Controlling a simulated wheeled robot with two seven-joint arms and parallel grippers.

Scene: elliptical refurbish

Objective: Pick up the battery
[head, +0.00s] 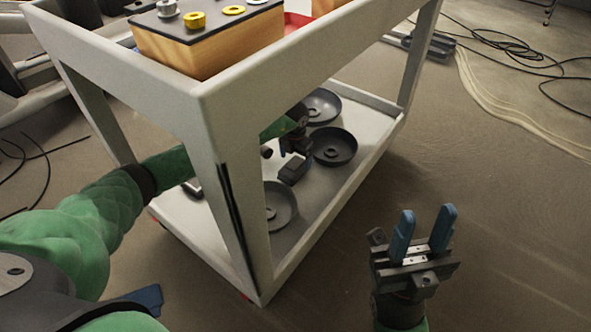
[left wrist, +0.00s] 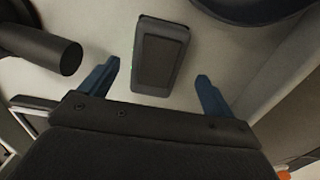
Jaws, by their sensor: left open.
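The battery (head: 293,172) is a dark grey block lying on the lower shelf of the cart. In the left wrist view the battery (left wrist: 160,57) lies just ahead of my left gripper (left wrist: 158,72), roughly centred between the two blue fingers. The fingers are open, with a gap on each side of the block. In the head view my left gripper (head: 294,147) reaches in behind the cart's near post, and its fingers are mostly hidden. My right gripper (head: 428,212) is outside the cart, empty, with its blue fingers apart.
Dark round dishes stand on the shelf, at the back (head: 335,146) and near the front post (head: 278,205). A dark cylinder (left wrist: 40,45) lies left of the battery in the wrist view. The cart's frame (head: 215,130) encloses my left arm. Cables (head: 500,45) lie on the floor.

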